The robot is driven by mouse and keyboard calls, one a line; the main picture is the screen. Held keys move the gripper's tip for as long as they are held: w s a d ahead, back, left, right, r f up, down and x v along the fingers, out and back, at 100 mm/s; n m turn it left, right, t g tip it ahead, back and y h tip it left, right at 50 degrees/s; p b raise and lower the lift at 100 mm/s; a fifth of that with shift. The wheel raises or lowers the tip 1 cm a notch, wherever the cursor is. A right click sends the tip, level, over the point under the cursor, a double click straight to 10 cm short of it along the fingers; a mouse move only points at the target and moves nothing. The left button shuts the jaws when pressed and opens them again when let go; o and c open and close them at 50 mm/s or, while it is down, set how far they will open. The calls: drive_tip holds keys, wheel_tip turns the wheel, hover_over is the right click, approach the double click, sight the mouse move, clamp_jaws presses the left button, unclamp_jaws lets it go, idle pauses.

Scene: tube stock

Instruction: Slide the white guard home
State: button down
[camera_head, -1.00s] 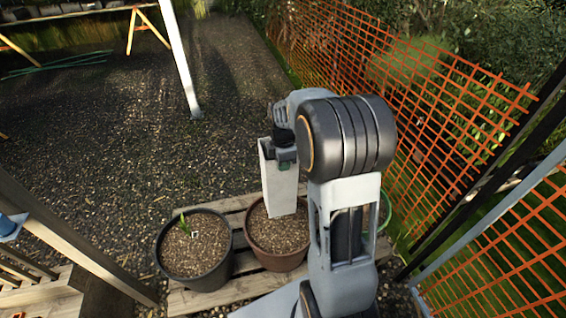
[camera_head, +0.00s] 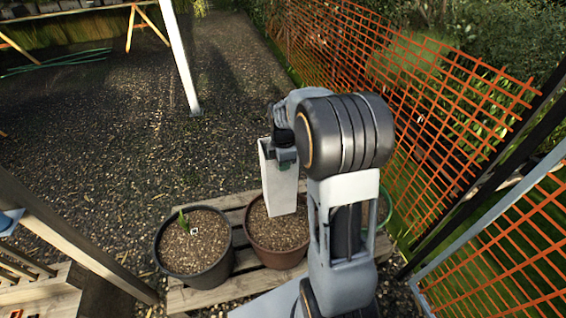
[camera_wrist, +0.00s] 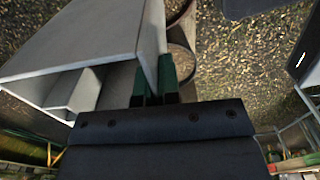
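The white guard (camera_head: 281,191) is a tall, hollow, square-sided tube, upright with its top open. My gripper (camera_head: 284,160) holds it near its top. In the wrist view the guard (camera_wrist: 85,40) fills the upper left, and the green-padded fingers of my gripper (camera_wrist: 154,85) close on one of its walls. The guard's lower end is in front of the soil of the brown pot (camera_head: 272,259); I cannot tell whether it touches. A green seedling (camera_head: 184,224) with a small white mark beside it stands uncovered in the black pot (camera_head: 196,278), left of the guard.
The pots stand on a wooden slatted pallet (camera_head: 190,299). A green-rimmed pot (camera_head: 386,210) is partly hidden behind my arm. Orange mesh fence (camera_head: 440,110) runs along the right. A white post (camera_head: 180,55) stands behind, and a timber post (camera_head: 70,240) at left. Gravel beyond the pots is open.

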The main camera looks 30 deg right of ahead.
drive_tip(key=b, duration=0.3)
hover_over(283, 187)
drive_tip(key=shift+w+f, duration=0.1)
drive_tip(key=shift+f, duration=2.65)
drive_tip(key=shift+f+b, duration=0.25)
drive_tip(key=shift+b, duration=0.1)
drive_tip(key=shift+f+b, duration=1.85)
drive_tip(key=shift+f, duration=1.15)
drive_tip(key=c, duration=1.2)
unclamp_jaws()
drive_tip(key=shift+c, duration=0.2)
drive_tip(key=shift+r, duration=0.1)
wheel_tip(283, 187, up, 14)
drive_tip(key=p, duration=0.3)
drive_tip(key=shift+f, duration=0.2)
